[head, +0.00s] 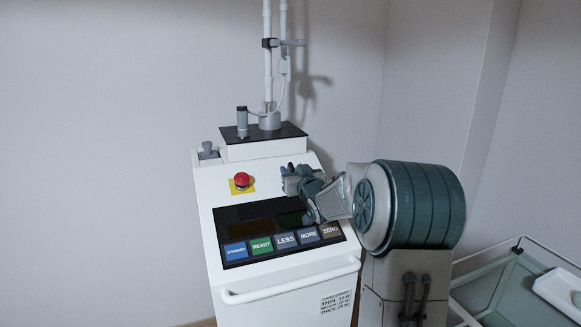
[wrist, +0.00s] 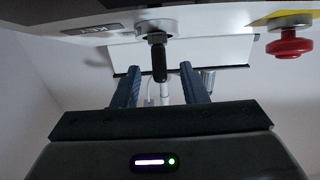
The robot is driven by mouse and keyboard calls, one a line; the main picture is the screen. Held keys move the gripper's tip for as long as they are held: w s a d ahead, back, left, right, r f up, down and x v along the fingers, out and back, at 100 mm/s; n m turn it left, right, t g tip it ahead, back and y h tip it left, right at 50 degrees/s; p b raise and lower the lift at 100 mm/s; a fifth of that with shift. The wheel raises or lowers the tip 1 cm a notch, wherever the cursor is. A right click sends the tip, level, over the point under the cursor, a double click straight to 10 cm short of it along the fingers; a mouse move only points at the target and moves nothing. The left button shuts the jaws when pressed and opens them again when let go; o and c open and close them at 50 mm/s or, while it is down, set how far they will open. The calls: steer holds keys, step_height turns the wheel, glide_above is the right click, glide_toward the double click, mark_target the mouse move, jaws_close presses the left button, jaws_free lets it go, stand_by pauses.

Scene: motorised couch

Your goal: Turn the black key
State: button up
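The black key (wrist: 159,66) sticks out of a round metal lock (wrist: 154,22) on the white machine's panel in the wrist view. A label reading KEY (wrist: 95,30) appears upside down beside the lock. My gripper (wrist: 159,67) is open, and its two dark fingers show on either side of the key with visible gaps. I cannot tell from the picture how deep the key sits between them. In the head view my gripper (head: 286,173) is at the upper right of the sloped panel, right of the red button, and I cannot make out the key there.
The red mushroom button (head: 242,180) on a yellow plate is close by; it also shows in the wrist view (wrist: 290,46). Below are a black display with coloured buttons (head: 262,245) and a white handle (head: 290,283).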

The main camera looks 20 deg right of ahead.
steer(key=shift+w, duration=1.4)
jaws_close()
